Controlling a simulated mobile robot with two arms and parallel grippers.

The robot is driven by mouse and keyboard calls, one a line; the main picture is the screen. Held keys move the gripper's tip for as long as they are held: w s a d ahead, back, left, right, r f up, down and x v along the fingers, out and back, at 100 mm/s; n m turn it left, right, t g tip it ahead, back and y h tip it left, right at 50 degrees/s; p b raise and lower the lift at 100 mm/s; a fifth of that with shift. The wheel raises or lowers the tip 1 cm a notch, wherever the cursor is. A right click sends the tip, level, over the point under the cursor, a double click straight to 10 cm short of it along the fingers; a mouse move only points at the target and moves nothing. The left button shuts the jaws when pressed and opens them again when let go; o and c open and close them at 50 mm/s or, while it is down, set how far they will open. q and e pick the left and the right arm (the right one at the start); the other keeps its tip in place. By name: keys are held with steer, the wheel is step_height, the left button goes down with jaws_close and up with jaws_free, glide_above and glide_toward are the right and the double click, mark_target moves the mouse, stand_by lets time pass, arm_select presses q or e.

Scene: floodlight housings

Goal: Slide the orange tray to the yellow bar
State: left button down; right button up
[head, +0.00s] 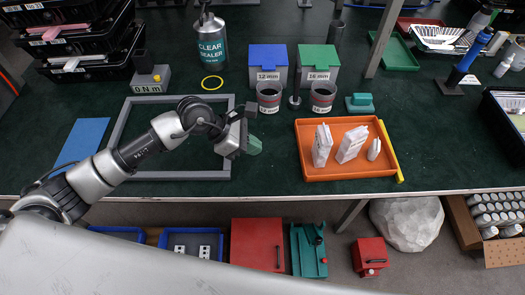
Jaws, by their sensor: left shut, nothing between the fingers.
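The orange tray (312,173) lies on the dark green bench, right of the middle in the head view, with several white packets and bottles in it. The yellow bar (399,178) lies along the tray's right side; its upper part runs close by the tray's right edge, and I cannot tell whether they touch. My right gripper is not in view.
A grey frame (180,175) lies under my left arm. Two dark cups (269,97) and blue and green bins (268,58) stand behind. A teal object (360,104) sits behind the tray. The bench is clear between gripper and tray, and right of the bar.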

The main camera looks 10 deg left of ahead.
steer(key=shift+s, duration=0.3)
